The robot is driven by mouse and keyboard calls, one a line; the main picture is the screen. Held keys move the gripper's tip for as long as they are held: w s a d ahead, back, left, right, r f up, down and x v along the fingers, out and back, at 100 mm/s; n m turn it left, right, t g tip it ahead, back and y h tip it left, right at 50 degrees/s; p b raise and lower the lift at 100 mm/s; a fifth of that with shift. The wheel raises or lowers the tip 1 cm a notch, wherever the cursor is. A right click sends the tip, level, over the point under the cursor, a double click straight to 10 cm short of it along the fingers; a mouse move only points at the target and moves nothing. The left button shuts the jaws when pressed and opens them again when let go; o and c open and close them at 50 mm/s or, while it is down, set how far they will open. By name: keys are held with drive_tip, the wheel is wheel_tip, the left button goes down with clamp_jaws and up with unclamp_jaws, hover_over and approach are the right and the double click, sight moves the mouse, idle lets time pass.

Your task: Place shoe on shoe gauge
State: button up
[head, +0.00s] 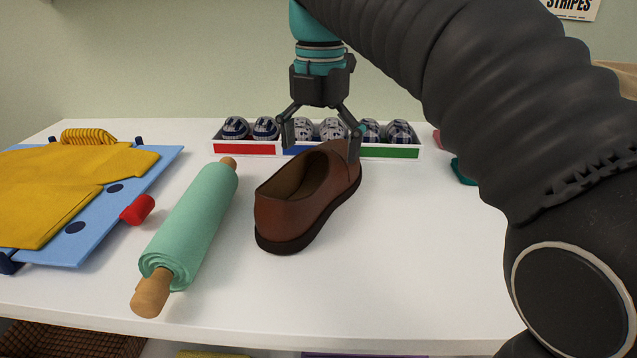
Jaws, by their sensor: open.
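A brown shoe (318,203) with a dark sole sits upright on the white shelf, near its middle. Its heel faces the front left and its toe points to the back right. My gripper (321,143) hangs from above at the toe end, open, with its fingers spread apart. The right finger overlaps the toe in the picture, and the left finger shows above and left of the toe. I cannot tell whether either finger touches the shoe. I cannot make out a shoe gauge for sure; my arm hides much of the right side.
A long tray (230,149) of rolled socks stands behind the shoe. A green roll on a wooden pin (192,222) lies left of it. Further left, a blue board (100,225) holds yellow cloth (60,190). A teal item (462,172) shows beside my arm. The shelf front is clear.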

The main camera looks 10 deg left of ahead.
sight(319, 162)
drive_tip(key=shift+f+b, duration=0.35)
drive_tip(key=shift+f, duration=1.6)
drive_tip(key=c, duration=1.2)
drive_tip(key=shift+a+r, duration=0.1)
drive_tip(key=shift+c, duration=0.2)
